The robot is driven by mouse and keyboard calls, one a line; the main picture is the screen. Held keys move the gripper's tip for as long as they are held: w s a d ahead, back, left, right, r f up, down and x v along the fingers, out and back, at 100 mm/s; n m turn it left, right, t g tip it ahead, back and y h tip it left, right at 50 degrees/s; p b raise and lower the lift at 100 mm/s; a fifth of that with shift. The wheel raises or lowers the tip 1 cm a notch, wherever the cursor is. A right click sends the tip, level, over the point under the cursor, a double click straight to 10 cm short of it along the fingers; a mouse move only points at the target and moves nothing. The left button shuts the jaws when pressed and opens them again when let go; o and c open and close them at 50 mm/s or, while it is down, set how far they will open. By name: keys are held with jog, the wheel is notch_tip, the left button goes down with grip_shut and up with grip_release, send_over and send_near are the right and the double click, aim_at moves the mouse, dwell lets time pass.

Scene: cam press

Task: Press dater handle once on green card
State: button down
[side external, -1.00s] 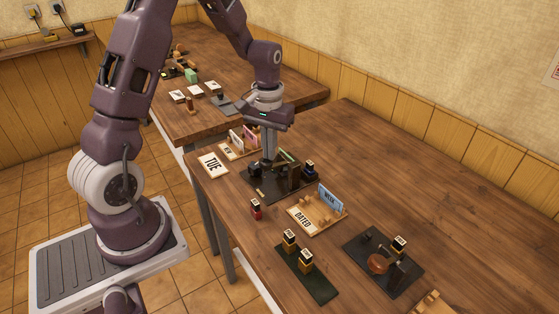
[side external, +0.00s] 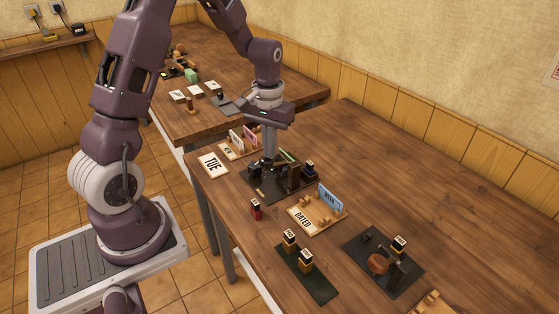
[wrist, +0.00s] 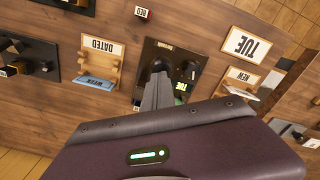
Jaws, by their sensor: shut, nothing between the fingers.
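The dater press (side external: 293,177) stands on a black base plate (side external: 262,188) near the table's left edge. In the wrist view the same plate (wrist: 150,54) lies beyond the fingers. My gripper (side external: 269,161) is shut and empty, pointing straight down over the press; in the wrist view its fingertips (wrist: 160,76) are beside the dark handle (wrist: 158,66). I cannot tell whether they touch it. A small green patch, seemingly the green card (wrist: 180,88), shows beside the fingers. It also shows behind the press in the side view (side external: 287,155). The fingers hide part of the press.
A TUE sign (side external: 213,165) and a NEW rack (side external: 231,151) are left of the press. A DATED rack (side external: 303,218), a red stamp (side external: 256,209), a tray of stamps (side external: 317,287) and another black press plate (side external: 408,277) are nearer. The table's right side is clear.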

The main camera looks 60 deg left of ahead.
notch_tip(320, 180, up, 8)
dwell(1.2)
jog(key=s+d+r+m+t, duration=0.3)
jog(key=s+d+r, duration=0.6)
jog(key=d+r, duration=0.1)
jog(key=s+d+m+t, duration=0.2)
jog(key=s+d+m, duration=0.1)
jog(key=s, duration=0.8)
jog(key=shift+d+r+t, duration=0.3)
jog(key=shift+d+r, duration=0.05)
jog(key=shift+d, duration=0.4)
